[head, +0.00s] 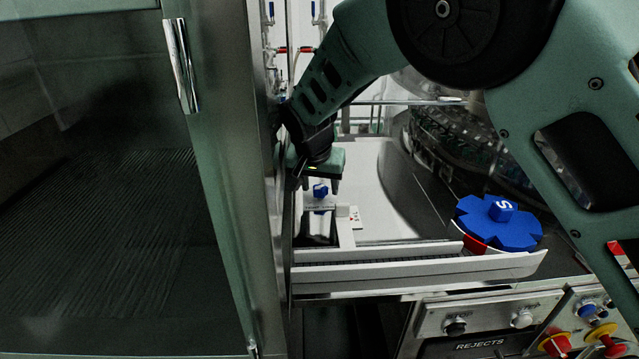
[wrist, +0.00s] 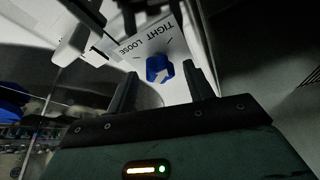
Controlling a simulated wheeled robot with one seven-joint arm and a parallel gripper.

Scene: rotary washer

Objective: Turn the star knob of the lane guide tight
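The small blue star knob (head: 320,190) sits on the lane guide at the left of the white deck. My gripper (head: 320,186) points down over the knob. In the wrist view my gripper (wrist: 159,76) is open, with one finger on each side of the knob and gaps between. Whether the fingertips reach down to the knob's height is hard to tell.
A large blue star wheel (head: 500,222) marked S lies at the right. A pale rail (head: 400,268) runs along the deck front, above a REJECTS panel (head: 480,343) with buttons. A steel-framed glass door (head: 215,150) stands close at the left of my gripper.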

